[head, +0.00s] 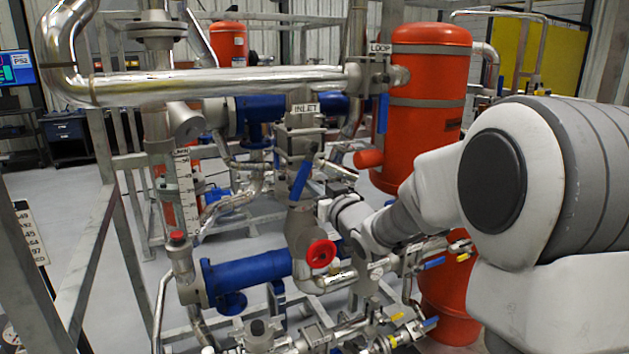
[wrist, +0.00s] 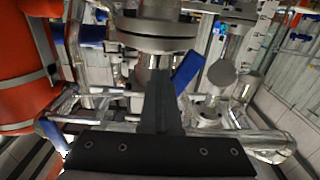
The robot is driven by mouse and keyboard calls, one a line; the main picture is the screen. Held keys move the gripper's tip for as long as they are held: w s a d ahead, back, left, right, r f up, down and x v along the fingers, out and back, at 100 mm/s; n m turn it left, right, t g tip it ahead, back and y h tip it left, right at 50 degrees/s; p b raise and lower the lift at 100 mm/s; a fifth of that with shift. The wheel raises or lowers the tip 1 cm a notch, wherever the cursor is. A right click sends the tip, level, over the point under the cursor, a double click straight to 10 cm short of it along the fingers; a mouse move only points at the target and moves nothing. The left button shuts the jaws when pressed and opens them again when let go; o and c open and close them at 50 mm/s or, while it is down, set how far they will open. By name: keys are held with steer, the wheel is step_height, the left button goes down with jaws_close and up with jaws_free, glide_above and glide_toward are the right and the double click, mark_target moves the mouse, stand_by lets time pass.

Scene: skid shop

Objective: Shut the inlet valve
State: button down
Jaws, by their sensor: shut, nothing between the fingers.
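The inlet valve (head: 303,143) stands mid-picture in the head view, under a white INLET label (head: 306,108). Its blue lever (head: 302,178) slants down to the left from a dark upper end. In the head view my gripper (head: 328,185) is close to the right of the lever. I cannot tell whether it touches the lever.
A LOOP valve with a blue lever (head: 383,113) sits upper right of the inlet. A red tank (head: 427,75) stands behind my arm. A red handwheel (head: 321,253) and a blue pipe (head: 248,274) lie below. A shiny pipe (head: 225,83) crosses above left.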

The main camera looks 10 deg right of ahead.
steer(key=shift+s+a+r+b, duration=0.15)
steer(key=shift+s+a+b, duration=0.1)
steer(key=shift+a, duration=0.3)
steer(key=shift+s+a+r+b, duration=0.15)
steer(key=shift+a+b, duration=0.1)
steer(key=shift+a, duration=0.25)
steer(key=shift+a+r, duration=0.1)
steer(key=shift+a, duration=0.05)
steer(key=shift+s+a+r, duration=0.2)
steer(key=shift+a+r, duration=0.2)
steer(key=shift+a, duration=0.15)
steer(key=shift+s+a+r, duration=0.15)
steer(key=shift+a+r, duration=0.2)
steer(key=shift+a, duration=0.15)
steer(key=shift+r, duration=0.1)
steer(key=shift+s+a+r, duration=0.25)
steer(key=shift+a+r, duration=0.55)
steer(key=shift+r, duration=0.2)
